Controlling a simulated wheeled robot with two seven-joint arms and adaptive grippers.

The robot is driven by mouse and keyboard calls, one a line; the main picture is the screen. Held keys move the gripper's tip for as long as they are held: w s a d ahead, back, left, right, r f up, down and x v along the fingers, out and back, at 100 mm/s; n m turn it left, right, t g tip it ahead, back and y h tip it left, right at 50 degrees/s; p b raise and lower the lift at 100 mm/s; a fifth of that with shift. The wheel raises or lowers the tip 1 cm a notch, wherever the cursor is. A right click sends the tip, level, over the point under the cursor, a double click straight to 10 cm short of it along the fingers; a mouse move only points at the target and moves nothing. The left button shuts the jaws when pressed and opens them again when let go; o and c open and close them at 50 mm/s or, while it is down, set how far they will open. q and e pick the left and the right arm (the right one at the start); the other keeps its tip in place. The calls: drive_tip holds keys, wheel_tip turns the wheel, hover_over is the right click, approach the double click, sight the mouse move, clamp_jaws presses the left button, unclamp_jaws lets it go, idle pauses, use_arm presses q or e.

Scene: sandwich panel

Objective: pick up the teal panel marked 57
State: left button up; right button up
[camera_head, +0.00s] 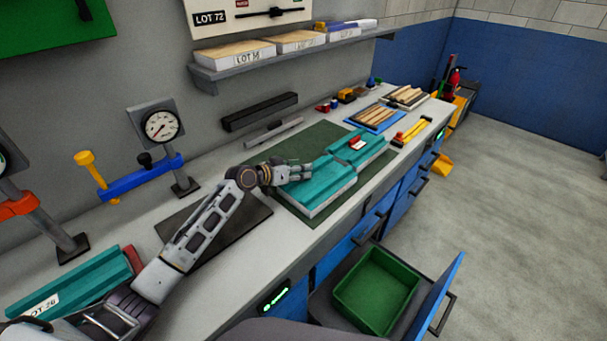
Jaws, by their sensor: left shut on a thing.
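A teal panel (325,193) with a pale lower layer lies on the dark green mat (319,136) in the middle of the bench. My left gripper (305,172) is at its upper left part, fingers shut on it. I cannot read a number on this panel. A second teal panel (371,149) lies just behind it, with a small red and white object (357,143) on top. Another teal panel (75,284) lies at the lower left, with a label ending in 26. My right gripper is not in view.
An open drawer holds a green bin (376,289) below the bench front. A gauge on a stand (161,127) and a blue clamp (140,179) stand at the left. A wall shelf (290,57) carries boxes. Blue trays with wooden strips (375,117) lie farther back.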

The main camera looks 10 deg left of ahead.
use_arm(q)
drive_tip(key=shift+d+r, duration=0.15)
drive_tip(key=shift+r, duration=4.5)
drive_tip(key=shift+c, duration=0.5)
